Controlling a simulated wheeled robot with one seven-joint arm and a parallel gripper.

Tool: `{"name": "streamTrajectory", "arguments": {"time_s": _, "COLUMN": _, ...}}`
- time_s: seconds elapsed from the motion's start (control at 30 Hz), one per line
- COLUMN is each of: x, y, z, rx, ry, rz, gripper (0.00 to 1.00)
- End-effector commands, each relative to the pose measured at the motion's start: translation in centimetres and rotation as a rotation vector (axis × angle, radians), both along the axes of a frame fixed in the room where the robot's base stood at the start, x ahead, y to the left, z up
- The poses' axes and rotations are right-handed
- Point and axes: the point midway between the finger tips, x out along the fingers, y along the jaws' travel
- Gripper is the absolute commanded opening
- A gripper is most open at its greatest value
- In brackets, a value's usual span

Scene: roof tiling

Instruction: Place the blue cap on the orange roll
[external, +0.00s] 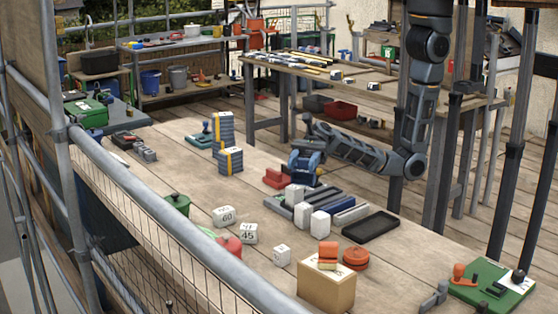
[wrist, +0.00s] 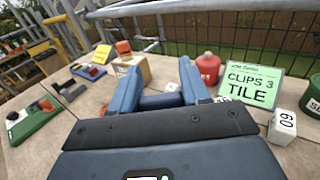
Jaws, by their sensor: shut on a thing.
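My gripper (external: 304,172) is above the work table, beside the red block and the row of bars in the external view. In the wrist view its two blue fingers (wrist: 158,90) are shut on a dark blue rounded piece, which looks like the blue cap (wrist: 160,101). The fingers hide its ends, and I cannot make it out in the external view. Orange round pieces (external: 328,249) are stacked on a cardboard box, and an orange round roll (external: 355,259) shows just right of them. Orange also shows on the box in the wrist view (wrist: 123,47). My gripper is well apart from these.
The cardboard box (external: 326,288) stands near the front edge. Grey and blue bars with white blocks (external: 319,222) and a black tray (external: 371,227) lie between it and my gripper. Numbered white blocks (external: 224,216), a red container (external: 229,246) and a green pot (external: 177,204) stand left.

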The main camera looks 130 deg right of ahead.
Motion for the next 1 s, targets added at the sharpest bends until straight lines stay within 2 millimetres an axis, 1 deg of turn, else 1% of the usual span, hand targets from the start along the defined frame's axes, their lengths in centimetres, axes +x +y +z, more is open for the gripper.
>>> {"name": "streamTrajectory", "arguments": {"time_s": 0.03, "x": -0.1, "y": 2.6, "z": 0.2, "rx": 0.001, "ry": -0.003, "rz": 0.041, "gripper": 0.17}}
{"name": "streamTrajectory", "arguments": {"time_s": 0.1, "x": -0.3, "y": 5.3, "z": 0.4, "rx": 0.003, "ry": -0.005, "rz": 0.079, "gripper": 0.17}}
{"name": "streamTrajectory", "arguments": {"time_s": 0.2, "x": -0.8, "y": 8.4, "z": 0.7, "rx": 0.007, "ry": -0.010, "rz": 0.126, "gripper": 0.17}}
{"name": "streamTrajectory", "arguments": {"time_s": 0.3, "x": -1.2, "y": 10.4, "z": 0.9, "rx": 0.011, "ry": -0.013, "rz": 0.154, "gripper": 0.17}}
{"name": "streamTrajectory", "arguments": {"time_s": 0.47, "x": -1.3, "y": 12.3, "z": 0.7, "rx": 0.012, "ry": -0.013, "rz": 0.176, "gripper": 0.17}}
{"name": "streamTrajectory", "arguments": {"time_s": 0.57, "x": -0.9, "y": 13.8, "z": -0.3, "rx": 0.013, "ry": -0.011, "rz": 0.179, "gripper": 0.17}}
{"name": "streamTrajectory", "arguments": {"time_s": 0.9, "x": 1.0, "y": 20.5, "z": -4.4, "rx": 0.013, "ry": -0.012, "rz": 0.177, "gripper": 0.17}}
{"name": "streamTrajectory", "arguments": {"time_s": 1.0, "x": 1.5, "y": 21.8, "z": -5.3, "rx": 0.011, "ry": -0.014, "rz": 0.176, "gripper": 0.17}}
